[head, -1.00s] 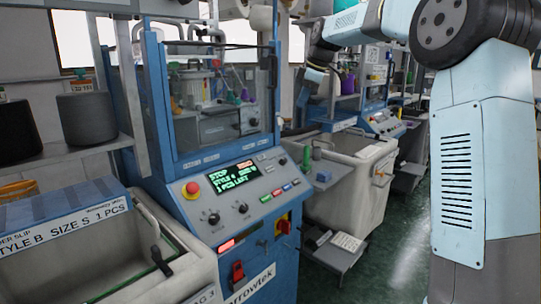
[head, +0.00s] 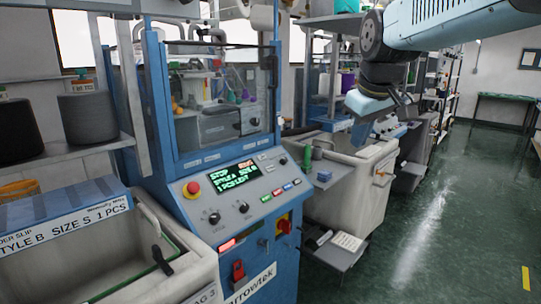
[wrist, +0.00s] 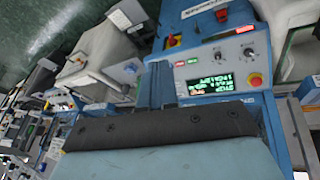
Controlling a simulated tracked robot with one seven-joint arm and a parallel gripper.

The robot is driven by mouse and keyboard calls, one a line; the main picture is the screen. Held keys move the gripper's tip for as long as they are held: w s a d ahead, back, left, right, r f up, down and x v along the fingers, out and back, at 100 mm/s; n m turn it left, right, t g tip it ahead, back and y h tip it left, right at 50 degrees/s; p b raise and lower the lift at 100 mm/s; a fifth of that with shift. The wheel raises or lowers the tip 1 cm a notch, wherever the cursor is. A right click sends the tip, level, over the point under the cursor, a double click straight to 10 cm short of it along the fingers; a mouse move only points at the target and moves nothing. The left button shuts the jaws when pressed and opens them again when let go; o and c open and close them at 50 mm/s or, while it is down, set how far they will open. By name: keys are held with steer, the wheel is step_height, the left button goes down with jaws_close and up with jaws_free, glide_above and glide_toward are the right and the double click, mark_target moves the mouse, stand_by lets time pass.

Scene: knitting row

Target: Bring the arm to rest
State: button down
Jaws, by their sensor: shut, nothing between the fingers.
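My arm (head: 450,22) reaches in from the upper right in the head view and bends down at a dark wrist joint (head: 385,73). Its end hangs in the air in front of the second machine, over the area of the pale bin. My gripper (wrist: 157,72) shows in the wrist view as two dark fingers side by side, shut and empty. The fingers point toward the knitting machine's blue front, apart from it as far as I can tell.
The nearest blue machine has a lit control panel (head: 235,173) with a red stop button (head: 193,187). A pale bin (head: 350,185) stands beyond it. A shelf with a grey yarn cone (head: 87,118) is at left. The green floor (head: 440,230) at right is clear.

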steer(key=s+d+f+m, duration=0.2)
steer(key=s+f+m, duration=0.1)
steer(key=s, duration=0.4)
steer(key=s+d+f+m, duration=0.2)
steer(key=s+f, duration=0.4)
steer(key=s, duration=0.1)
steer(key=shift+s+d+f+m+t, duration=0.15)
steer(key=shift+d+m+t, duration=0.1)
steer(key=shift+m+t, duration=0.15)
